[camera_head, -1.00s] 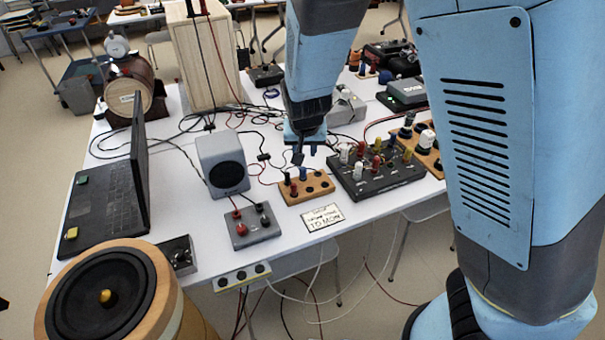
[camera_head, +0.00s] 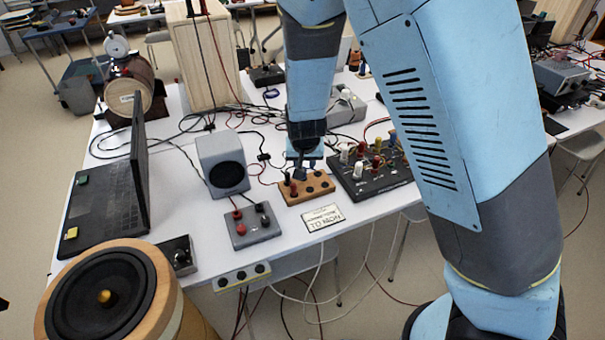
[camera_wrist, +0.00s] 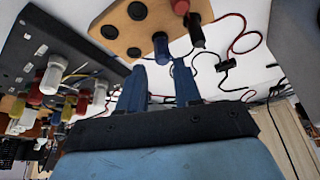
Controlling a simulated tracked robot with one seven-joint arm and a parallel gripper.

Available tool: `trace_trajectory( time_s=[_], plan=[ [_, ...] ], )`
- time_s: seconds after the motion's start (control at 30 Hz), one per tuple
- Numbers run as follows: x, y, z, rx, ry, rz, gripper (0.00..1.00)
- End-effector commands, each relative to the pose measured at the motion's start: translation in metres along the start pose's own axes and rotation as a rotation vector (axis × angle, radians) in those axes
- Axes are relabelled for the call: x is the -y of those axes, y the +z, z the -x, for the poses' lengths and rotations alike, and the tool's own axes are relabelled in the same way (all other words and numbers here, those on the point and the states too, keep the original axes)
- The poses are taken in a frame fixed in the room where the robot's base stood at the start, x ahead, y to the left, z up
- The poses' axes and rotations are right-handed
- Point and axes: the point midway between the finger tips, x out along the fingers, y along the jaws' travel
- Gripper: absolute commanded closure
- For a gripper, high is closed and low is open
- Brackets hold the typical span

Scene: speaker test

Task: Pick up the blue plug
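The blue plug (camera_wrist: 161,47) stands in a wooden block (camera_wrist: 160,17) with several dark holes in the wrist view. My gripper (camera_wrist: 160,66) is open, its two blue fingers apart, with the plug in line with the gap between their tips. The fingers do not appear to be closed on it. In the head view my gripper (camera_head: 303,168) is right above the wooden block (camera_head: 318,194), and the plug cannot be clearly told apart from the fingers there.
A red plug (camera_wrist: 181,6) and a dark plug (camera_wrist: 196,33) stand close beside the blue one. A black board (camera_head: 372,184) with several coloured plugs is to the right. A grey speaker (camera_head: 222,164) and a grey box (camera_head: 252,229) are to the left. Cables lie behind.

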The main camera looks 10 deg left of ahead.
Motion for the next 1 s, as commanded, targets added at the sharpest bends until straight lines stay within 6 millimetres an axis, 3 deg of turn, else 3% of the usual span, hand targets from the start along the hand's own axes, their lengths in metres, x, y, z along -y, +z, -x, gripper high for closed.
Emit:
trace_trajectory(
  time_s=[0.27, 0.63, 1.0],
  plan=[
    [0.0, -0.001, -0.011, -0.001, 0.0, 0.0, 0.67],
    [0.003, -0.002, -0.049, 0.0, 0.001, -0.001, 0.67],
    [0.003, -0.002, -0.055, 0.0, -0.001, 0.0, 0.67]
  ],
)
